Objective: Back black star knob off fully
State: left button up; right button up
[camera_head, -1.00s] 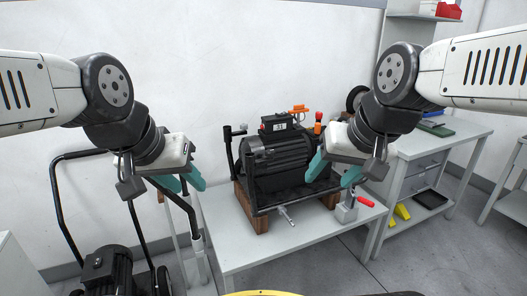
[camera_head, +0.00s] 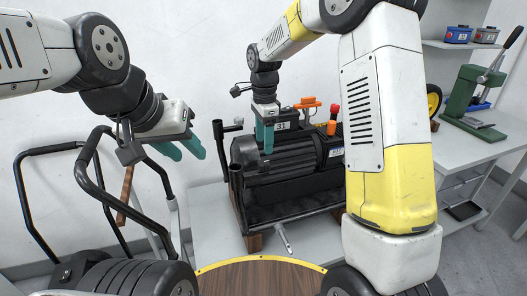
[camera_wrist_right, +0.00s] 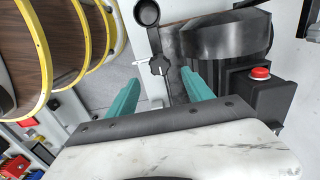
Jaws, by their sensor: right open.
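The black star knob (camera_wrist_right: 158,66) shows in the right wrist view, on a thin pale stem, just beyond the gap between the teal fingertips. My right gripper (camera_wrist_right: 160,82) is open, with nothing between its fingers. In the head view my right gripper (camera_head: 264,138) points down over the back left of the black motor (camera_head: 280,170); I cannot make out the star knob there. My left gripper (camera_head: 186,150) is open and empty, in the air left of the motor.
The motor stands in a black frame on a white table (camera_head: 207,215). A black box with a red button (camera_wrist_right: 260,73) is beside the motor in the wrist view. A yellow-rimmed wooden disc (camera_head: 262,280) is in front. A green press (camera_head: 468,100) stands on the right bench.

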aim_at(264, 162)
notch_tip(264, 162, down, 8)
jog(key=shift+r, duration=0.15)
dwell(0.3)
grip_shut()
